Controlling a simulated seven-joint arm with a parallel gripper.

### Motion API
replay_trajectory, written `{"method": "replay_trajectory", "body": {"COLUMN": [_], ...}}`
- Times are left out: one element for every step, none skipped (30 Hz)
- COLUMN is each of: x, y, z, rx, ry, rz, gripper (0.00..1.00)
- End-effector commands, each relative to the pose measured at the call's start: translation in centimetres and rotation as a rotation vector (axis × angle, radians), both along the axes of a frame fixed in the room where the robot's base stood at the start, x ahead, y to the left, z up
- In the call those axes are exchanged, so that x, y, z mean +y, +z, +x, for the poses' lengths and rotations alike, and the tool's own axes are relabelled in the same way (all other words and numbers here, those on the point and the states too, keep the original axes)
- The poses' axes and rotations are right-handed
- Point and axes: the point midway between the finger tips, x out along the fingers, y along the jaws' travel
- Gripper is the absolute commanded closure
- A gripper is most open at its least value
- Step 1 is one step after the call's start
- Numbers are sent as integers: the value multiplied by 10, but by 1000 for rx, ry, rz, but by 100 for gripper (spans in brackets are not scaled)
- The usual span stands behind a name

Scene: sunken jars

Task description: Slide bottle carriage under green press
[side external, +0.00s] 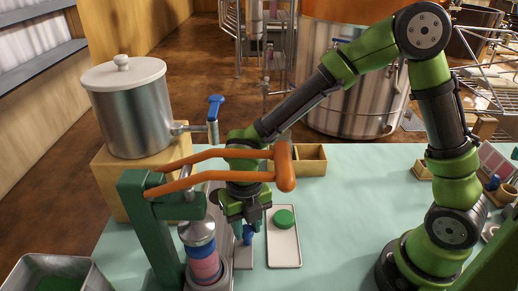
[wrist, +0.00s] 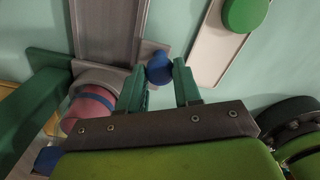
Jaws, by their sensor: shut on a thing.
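The green press (side external: 140,215) stands at the table's left, with orange lever arms and a silver bell-shaped head (side external: 197,230). The pink bottle (side external: 204,268) with a blue band stands upright below this head; whether they touch or line up exactly I cannot tell. The bottle (wrist: 92,105) also shows in the wrist view, partly hidden by my gripper. The carriage (side external: 243,256) is a grey plate beside the bottle, with a blue knob (wrist: 159,68). My gripper (wrist: 158,82) is shut on the knob, green fingers either side of it. My arm and the lever hide part of the track.
A grey track (wrist: 107,30) runs away from the bottle. A pale tray (side external: 284,252) with a green disc (side external: 284,218) lies to the right. A lidded metal pot (side external: 128,115) with a blue-handled tap stands on a wooden block. A wooden compartment box (side external: 311,160) sits behind.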

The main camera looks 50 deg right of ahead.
Motion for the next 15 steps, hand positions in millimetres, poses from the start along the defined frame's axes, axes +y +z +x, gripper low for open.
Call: {"method": "replay_trajectory", "body": {"x": [4,5,5,5,6,6,6,6,7,6,6,6,5,5,5], "y": [1,1,1,1,1,1,1,1,1,1,1,1,1,1,1], "z": [-3,-3,-4,-4,-4,-4,-4,-5,-5,-5,-5,-5,-4,-4,-4], "rx": [1,1,2,2,2,3,3,4,5,5,5,5,4,5,4], "ry": [3,3,3,3,4,4,5,5,6,5,5,5,4,4,4], "rz": [4,4,5,5,5,6,6,7,7,6,6,6,6,5,4], "gripper": [100,100,100,100,100,100,100,100,66,61,56,50,46,41,41]}}
